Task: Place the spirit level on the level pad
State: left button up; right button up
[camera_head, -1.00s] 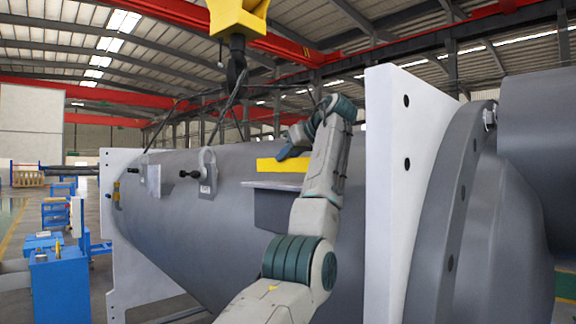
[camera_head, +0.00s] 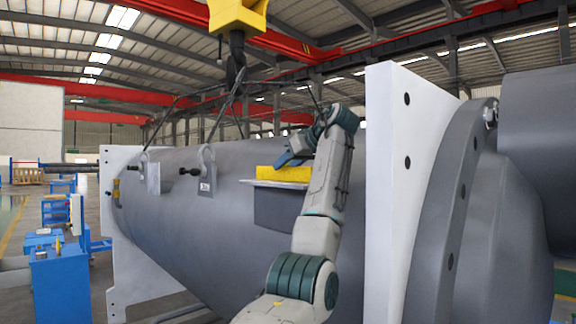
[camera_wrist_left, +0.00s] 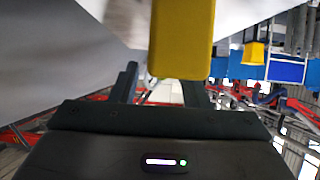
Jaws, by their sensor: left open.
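The yellow spirit level (camera_head: 284,174) lies along the level pad (camera_head: 262,184), a thin light plate on a grey bracket on the shell's side. Its underside appears to touch the pad, with no clear gap. My left gripper (camera_head: 292,160) is just above the level, partly hidden by its own wrist. In the left wrist view the level (camera_wrist_left: 182,38) is a large yellow block. The open fingers of my left gripper (camera_wrist_left: 160,82) stand on either side of its near end. My right gripper is not in view.
The large grey shell (camera_head: 180,225) fills the middle, with a white flange plate (camera_head: 395,190) close right of my arm. A yellow crane hook block (camera_head: 237,18) and slings hang above. Lifting lugs (camera_head: 206,172) project at left. Blue equipment (camera_head: 60,280) stands on the floor.

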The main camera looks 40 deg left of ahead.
pick_arm(q)
jog(key=b+v, duration=0.2)
jog(key=v, duration=0.5)
jog(key=shift+s+d+r, duration=0.1)
jog(key=shift+d, duration=0.1)
jog(key=shift+a, duration=0.1)
jog(key=shift+a, duration=0.15)
